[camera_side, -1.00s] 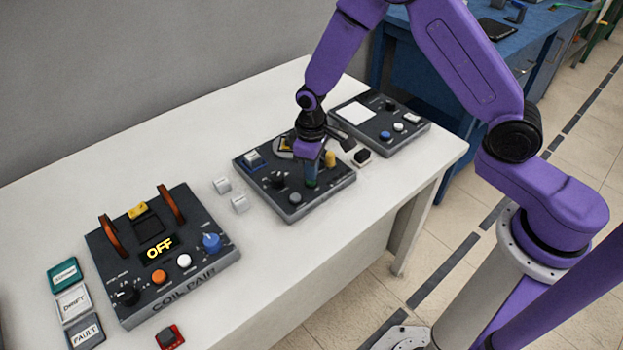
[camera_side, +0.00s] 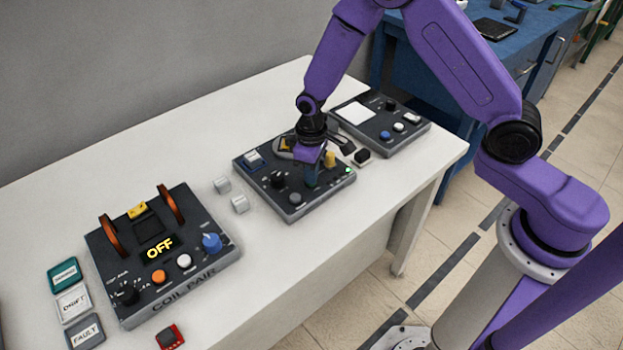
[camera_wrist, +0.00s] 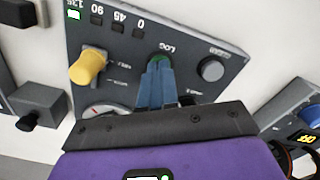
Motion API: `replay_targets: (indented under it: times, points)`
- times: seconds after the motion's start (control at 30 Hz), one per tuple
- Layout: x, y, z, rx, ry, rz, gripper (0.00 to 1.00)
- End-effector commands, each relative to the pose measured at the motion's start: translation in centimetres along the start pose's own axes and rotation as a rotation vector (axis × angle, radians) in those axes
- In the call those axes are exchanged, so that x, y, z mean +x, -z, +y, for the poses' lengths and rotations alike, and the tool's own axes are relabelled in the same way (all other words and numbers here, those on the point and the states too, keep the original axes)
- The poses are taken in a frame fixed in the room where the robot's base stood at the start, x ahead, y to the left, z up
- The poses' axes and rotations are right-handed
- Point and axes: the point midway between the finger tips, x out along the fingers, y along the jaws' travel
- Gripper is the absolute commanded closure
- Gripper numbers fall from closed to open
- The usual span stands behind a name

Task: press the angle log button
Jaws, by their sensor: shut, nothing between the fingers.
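The middle panel (camera_side: 325,195) lies on the white table. In the wrist view its green button (camera_wrist: 158,60), under the upside-down label LOG, shows just past my fingertips. My gripper (camera_side: 311,183) points down at that button with its blue-grey fingers shut and empty. The fingertips (camera_wrist: 157,68) are at the button and partly hide it; I cannot tell how far it is pressed. A row of small windows is labelled 0, 45, 90 and what looks like 135; the last one (camera_wrist: 73,15) is lit green, the others dark.
The coil pair panel (camera_side: 215,262), reading OFF, stands to the left. Another panel (camera_side: 405,143) stands behind to the right. Two small pale blocks (camera_side: 231,195) lie between panels.

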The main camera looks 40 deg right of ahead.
Motion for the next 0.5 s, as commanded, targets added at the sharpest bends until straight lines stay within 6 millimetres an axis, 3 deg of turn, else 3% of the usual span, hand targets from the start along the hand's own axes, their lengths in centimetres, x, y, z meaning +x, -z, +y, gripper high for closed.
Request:
replay_targets:
  times: [0.17, 0.5]
  points:
    - [-0.4, 0.0, 0.0, 0.000, 0.000, 0.000, 1.00]
    - [-3.4, 0.0, 0.0, 0.000, 0.000, 0.001, 1.00]
